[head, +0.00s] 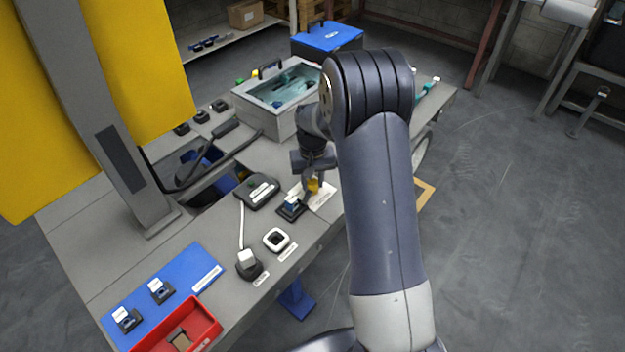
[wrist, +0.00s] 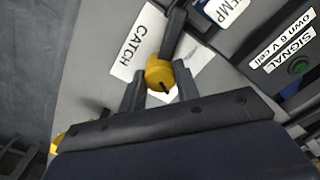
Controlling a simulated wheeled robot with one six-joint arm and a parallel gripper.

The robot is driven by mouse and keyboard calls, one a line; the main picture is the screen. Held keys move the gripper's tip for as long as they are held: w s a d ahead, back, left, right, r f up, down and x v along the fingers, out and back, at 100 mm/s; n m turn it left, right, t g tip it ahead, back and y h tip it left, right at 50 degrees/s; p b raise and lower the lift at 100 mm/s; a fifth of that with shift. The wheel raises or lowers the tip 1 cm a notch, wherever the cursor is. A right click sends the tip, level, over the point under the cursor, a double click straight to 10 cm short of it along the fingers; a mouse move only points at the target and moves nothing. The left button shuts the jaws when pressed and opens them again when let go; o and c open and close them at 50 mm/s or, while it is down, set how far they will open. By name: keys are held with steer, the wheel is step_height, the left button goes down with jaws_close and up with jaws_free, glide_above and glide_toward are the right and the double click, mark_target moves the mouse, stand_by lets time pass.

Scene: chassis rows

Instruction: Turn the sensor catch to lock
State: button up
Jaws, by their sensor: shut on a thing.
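The sensor catch is a round yellow knob (wrist: 159,74) with a dark pointer mark on its lower edge in the wrist view. It sits beside a white plate (wrist: 138,42) reading CATCH. My gripper (wrist: 158,83) has its two dark fingers on either side of the knob and is shut on it. In the head view my gripper (head: 313,179) points down at the bench, and the yellow knob (head: 313,186) shows at its tips. A small dark and blue sensor unit (head: 291,208) sits just left of it. Any lock marking cannot be read.
A dark signal box (head: 258,191) stands left of the gripper; its green button (wrist: 299,66) shows in the wrist view. A grey bin (head: 262,120) stands behind. A white ring-shaped part (head: 276,240), a blue mat (head: 190,268) and a red tray (head: 205,311) lie nearer.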

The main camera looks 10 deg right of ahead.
mark_target(312, 182)
steer(key=shift+m, duration=1.3)
stand_by(4.8)
steer(key=o, duration=1)
steer(key=shift+c, duration=0.2)
step_height(312, 182, up, 11)
steer(key=p, duration=0.1)
steer(key=shift+f, duration=0.15)
